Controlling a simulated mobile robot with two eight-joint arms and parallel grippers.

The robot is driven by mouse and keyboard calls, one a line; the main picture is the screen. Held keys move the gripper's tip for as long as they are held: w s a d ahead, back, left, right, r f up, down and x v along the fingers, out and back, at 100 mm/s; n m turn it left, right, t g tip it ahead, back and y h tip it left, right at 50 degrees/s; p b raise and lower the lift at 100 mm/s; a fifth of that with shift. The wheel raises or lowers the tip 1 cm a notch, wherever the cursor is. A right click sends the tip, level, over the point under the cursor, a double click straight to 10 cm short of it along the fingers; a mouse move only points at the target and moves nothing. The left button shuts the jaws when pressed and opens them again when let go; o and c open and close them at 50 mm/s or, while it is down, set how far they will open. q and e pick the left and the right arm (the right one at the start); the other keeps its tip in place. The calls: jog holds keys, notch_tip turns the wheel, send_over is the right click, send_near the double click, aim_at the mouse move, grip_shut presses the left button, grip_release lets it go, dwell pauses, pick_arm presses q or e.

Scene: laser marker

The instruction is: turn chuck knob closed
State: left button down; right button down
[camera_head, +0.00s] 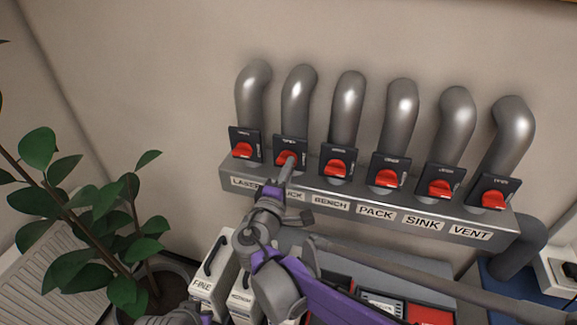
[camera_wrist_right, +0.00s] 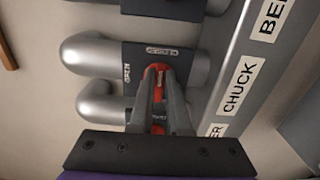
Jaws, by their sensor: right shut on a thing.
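The chuck knob is a small red handle (camera_head: 288,158) on a dark plate, second from the left above the CHUCK label. My right gripper (camera_head: 289,168) reaches up to it from below. In the right wrist view, the two fingers (camera_wrist_right: 160,92) are shut around the red chuck knob (camera_wrist_right: 160,72), which shows between their tips. Its plate has OPEN along the left edge and CLOSED along the top in that view. The red part lies below the CLOSED word; the fingers hide much of it, so its exact angle is unclear.
The red laser knob (camera_head: 243,150) and bench knob (camera_head: 336,168) sit close on either side, with more knobs to the right. Grey pipes (camera_head: 402,105) rise behind. A leafy plant (camera_head: 100,215) stands at the left, and white FINE-labelled containers (camera_head: 210,278) stand below the rail.

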dwell(0.3)
jog(key=c, duration=0.9)
grip_release()
jog(key=shift+s, duration=0.1)
jog(key=b+v, duration=0.1)
jog(key=v, duration=0.9)
jog(key=shift+s+a, duration=0.1)
jog(key=shift+s, duration=0.2)
